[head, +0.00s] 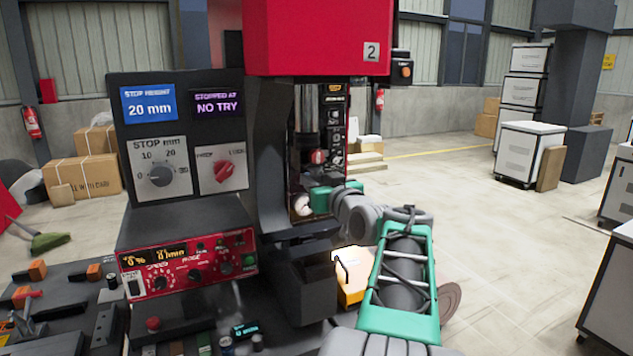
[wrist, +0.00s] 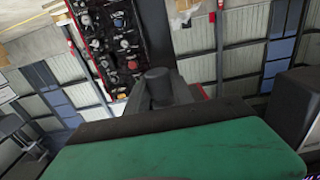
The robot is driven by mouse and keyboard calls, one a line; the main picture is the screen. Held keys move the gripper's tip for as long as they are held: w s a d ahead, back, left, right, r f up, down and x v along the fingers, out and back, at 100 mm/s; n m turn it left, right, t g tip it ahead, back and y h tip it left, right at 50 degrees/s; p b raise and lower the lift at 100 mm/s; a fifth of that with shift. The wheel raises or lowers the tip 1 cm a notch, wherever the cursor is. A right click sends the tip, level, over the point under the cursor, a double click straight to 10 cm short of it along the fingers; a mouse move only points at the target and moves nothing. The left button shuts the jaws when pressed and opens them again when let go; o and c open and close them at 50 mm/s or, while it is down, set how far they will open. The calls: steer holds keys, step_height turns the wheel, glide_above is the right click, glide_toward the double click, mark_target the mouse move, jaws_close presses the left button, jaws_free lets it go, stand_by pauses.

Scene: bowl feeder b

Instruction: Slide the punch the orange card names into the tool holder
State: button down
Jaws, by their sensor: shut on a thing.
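My gripper (wrist: 157,98) is shut on a dark punch (wrist: 157,77), whose round end shows between the fingers in the wrist view. In the head view my green gripper body (head: 325,199) reaches into the press opening from the right. The fingertips and punch are too small and dark to make out there. A dark vertical cylinder (head: 307,105), which looks like the ram with the tool holder, hangs below the red press head (head: 315,38), above my gripper. I cannot tell whether the punch touches it. I cannot make out a readable orange card.
The control panel (head: 200,230) left of the opening reads "STOP HEIGHT 20 mm" and "STOPPED AT NO TRY". It has a stop dial (head: 161,174) and a red lock knob (head: 223,171). Tools and orange-marked blocks crowd the bench (head: 70,300) at lower left.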

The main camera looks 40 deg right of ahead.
steer(key=shift+p+x, duration=0.35)
steer(key=shift+x, duration=1.85)
steer(key=c, duration=1)
jaws_free()
steer(key=shift+f, duration=0.1)
steer(key=b+v, duration=0.2)
steer(key=v, duration=0.5)
steer(key=shift+s+a, duration=0.1)
steer(key=shift+s, duration=0.3)
